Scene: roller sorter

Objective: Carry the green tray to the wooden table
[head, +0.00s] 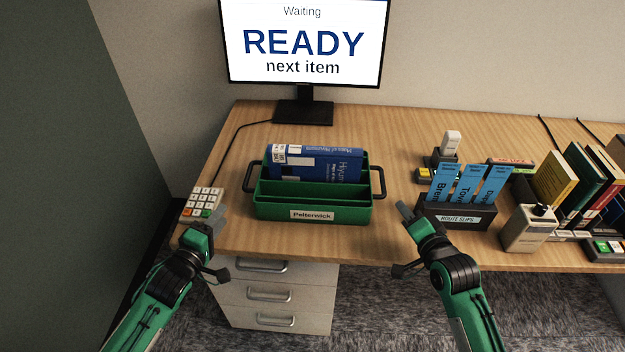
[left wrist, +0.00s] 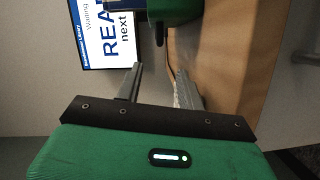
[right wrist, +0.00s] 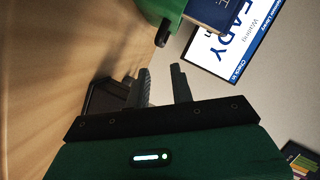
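The green tray (head: 338,214) sits on the wooden table (head: 385,150), with a label reading Pelterwick on its front and a black handle at each end. A blue book (head: 318,166) stands in its rear compartment; the front compartments look empty. My left gripper (head: 205,225) is in front of the tray's left end, apart from it. My right gripper (head: 405,222) is off the tray's right end, also apart. In the left wrist view the left fingers (left wrist: 158,88) are spread with nothing between them. In the right wrist view the right fingers (right wrist: 162,85) are also spread and empty.
A keypad (head: 202,202) lies at the table's left edge. A monitor (head: 303,42) reading READY stands behind the tray. To the right are a route slips holder (head: 458,218) with blue slips, a beige device (head: 529,228) and upright books (head: 590,180). Drawers (head: 275,295) are below.

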